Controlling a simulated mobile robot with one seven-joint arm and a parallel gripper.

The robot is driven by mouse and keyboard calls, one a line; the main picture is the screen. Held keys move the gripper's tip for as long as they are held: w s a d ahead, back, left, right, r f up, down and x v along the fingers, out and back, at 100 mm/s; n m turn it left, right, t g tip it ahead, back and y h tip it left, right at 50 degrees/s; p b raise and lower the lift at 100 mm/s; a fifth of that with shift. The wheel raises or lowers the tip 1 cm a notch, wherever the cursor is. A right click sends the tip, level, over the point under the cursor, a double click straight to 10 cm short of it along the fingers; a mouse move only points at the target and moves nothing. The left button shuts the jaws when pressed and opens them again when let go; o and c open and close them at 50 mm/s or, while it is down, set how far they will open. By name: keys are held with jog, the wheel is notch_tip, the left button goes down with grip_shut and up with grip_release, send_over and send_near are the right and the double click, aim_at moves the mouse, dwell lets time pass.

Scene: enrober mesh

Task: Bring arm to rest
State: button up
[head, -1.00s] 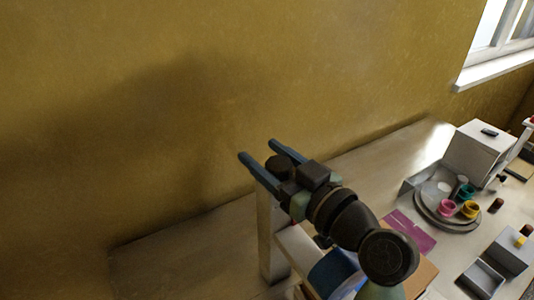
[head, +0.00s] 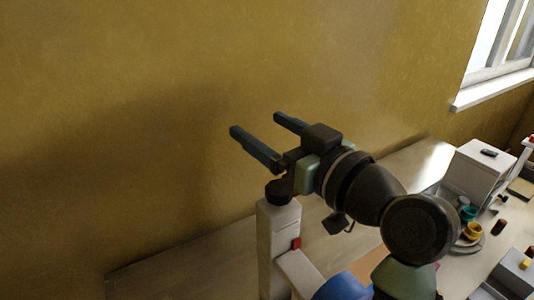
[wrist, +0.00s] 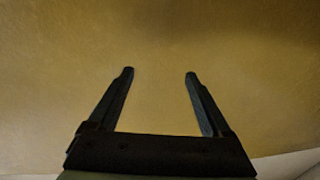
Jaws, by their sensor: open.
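My gripper (head: 256,125) is raised above the left part of the bench, in front of the yellow wall. Its two dark blue-grey fingers are spread apart with nothing between them. In the wrist view my gripper (wrist: 159,72) is open and empty, its fingers facing the plain wall. My arm stretches from the lower right and hides part of the bench behind it.
A pale post (head: 277,245) with a black knob stands just below my gripper. The bench (head: 190,262) is bare at left. At right are a white box (head: 480,165), small cups (head: 472,231) on round plates, and a grey tray (head: 512,272). A window sill (head: 490,91) is at upper right.

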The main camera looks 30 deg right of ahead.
jog(key=shift+r, duration=0.5)
jog(key=w+a+r+t+h, duration=0.15)
jog(key=a+r+t, duration=0.25)
jog(key=a+r, duration=0.85)
jog(key=s+a+r+t, duration=0.5)
jog(key=s+a+r, duration=0.4)
jog(key=a, duration=0.2)
jog(key=shift+s+r+m+p, duration=0.15)
jog(key=shift+r+m+p, duration=0.15)
jog(key=shift+r, duration=0.05)
